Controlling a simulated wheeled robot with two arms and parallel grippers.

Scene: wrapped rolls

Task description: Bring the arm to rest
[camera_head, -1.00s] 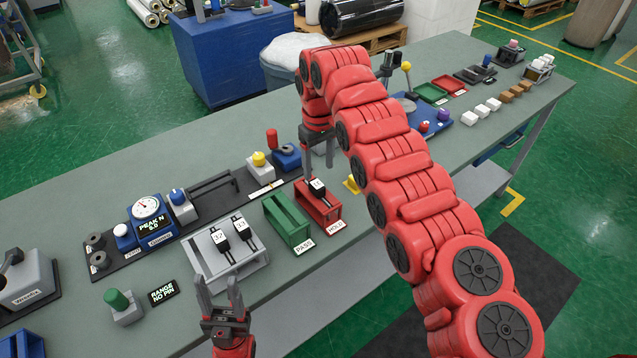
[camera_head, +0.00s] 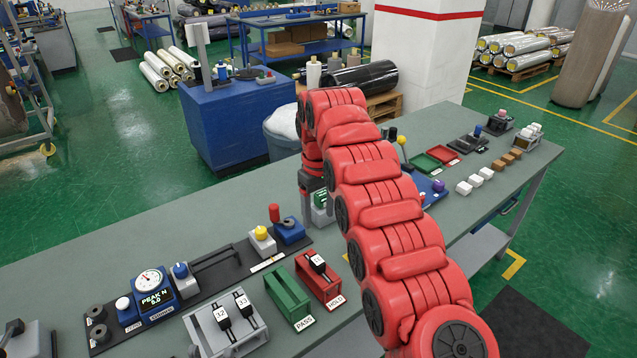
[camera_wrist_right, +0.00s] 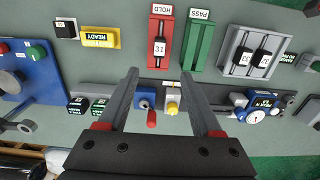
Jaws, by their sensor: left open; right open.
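My right arm (camera_head: 385,205) reaches over the bench, its links hiding most of its gripper in the head view. In the right wrist view my right gripper (camera_wrist_right: 160,76) is open, with nothing between its fingers. A black tagged piece marked 31 (camera_wrist_right: 159,48) sits in the red HOLD tray (camera_wrist_right: 154,28), apart from the fingers; the tray also shows in the head view (camera_head: 331,293). The green PASS tray (camera_head: 287,298) beside it looks empty. Only a fingertip of my left gripper (camera_head: 194,351) shows at the bottom edge.
A grey rack (camera_head: 254,341) holds two black tagged pieces. The dial gauge (camera_head: 150,283), a yellow-knobbed block (camera_head: 261,241) and a red-handled block (camera_head: 289,231) stand along the bench (camera_head: 80,254). Small white blocks (camera_head: 475,181) lie farther right. Bare bench lies at the left back.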

